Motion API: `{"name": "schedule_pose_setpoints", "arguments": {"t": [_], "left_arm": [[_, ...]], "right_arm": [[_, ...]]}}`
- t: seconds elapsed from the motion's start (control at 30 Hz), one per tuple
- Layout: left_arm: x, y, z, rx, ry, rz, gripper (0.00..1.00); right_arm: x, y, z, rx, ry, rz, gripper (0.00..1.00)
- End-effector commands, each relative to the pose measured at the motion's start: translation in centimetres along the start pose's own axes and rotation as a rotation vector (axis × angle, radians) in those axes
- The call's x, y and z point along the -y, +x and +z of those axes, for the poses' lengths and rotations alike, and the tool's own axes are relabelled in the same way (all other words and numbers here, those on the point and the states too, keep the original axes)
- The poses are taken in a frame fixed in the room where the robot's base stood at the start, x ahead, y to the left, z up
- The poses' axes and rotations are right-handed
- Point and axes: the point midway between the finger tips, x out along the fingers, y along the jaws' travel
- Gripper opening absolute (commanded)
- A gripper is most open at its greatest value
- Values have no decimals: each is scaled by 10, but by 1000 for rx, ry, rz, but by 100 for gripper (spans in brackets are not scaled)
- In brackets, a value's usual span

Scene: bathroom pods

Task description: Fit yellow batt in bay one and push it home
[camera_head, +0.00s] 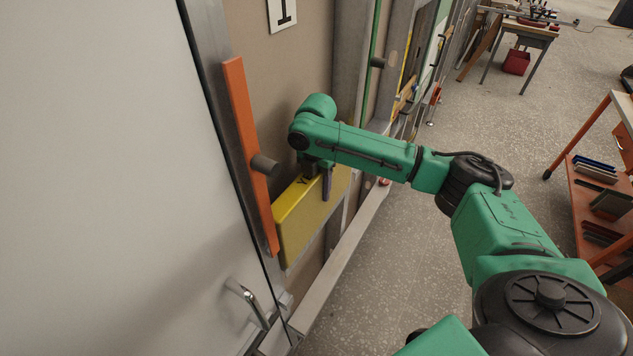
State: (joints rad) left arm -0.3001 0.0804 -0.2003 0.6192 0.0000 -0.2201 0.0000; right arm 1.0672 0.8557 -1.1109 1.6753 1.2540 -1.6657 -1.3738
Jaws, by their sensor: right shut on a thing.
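The yellow batt (301,220) is a flat slab standing on edge in the bay under a plate marked 1 (283,13). Its left end is beside the orange upright bar (247,150), and its right end is near the metal post. My right gripper (326,186) is shut on the batt's top edge, toward its right part. One finger shows in front of the batt's face; the other is hidden. Whether the batt sits flush against the bay's back cannot be told. My left gripper is not in view.
A white panel with a metal handle (247,303) fills the left. A metal bottom rail (337,264) runs below the bay. An orange cart (605,200) stands at right; the floor between is clear.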

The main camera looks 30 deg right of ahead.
Motion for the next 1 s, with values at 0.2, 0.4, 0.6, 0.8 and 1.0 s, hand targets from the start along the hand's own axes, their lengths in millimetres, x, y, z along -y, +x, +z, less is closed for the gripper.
{"name": "schedule_pose_setpoints", "arguments": {"t": [0.2,0.4,0.6,0.8,1.0], "left_arm": [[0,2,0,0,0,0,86],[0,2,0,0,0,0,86],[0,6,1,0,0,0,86],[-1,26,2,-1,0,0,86],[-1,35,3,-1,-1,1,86]], "right_arm": [[0,2,0,-1,-1,-1,83],[0,1,0,-1,-1,-1,86],[-1,-4,0,-1,-1,2,86],[-1,-46,0,1,-1,6,86],[-1,-101,0,0,0,4,86]]}}
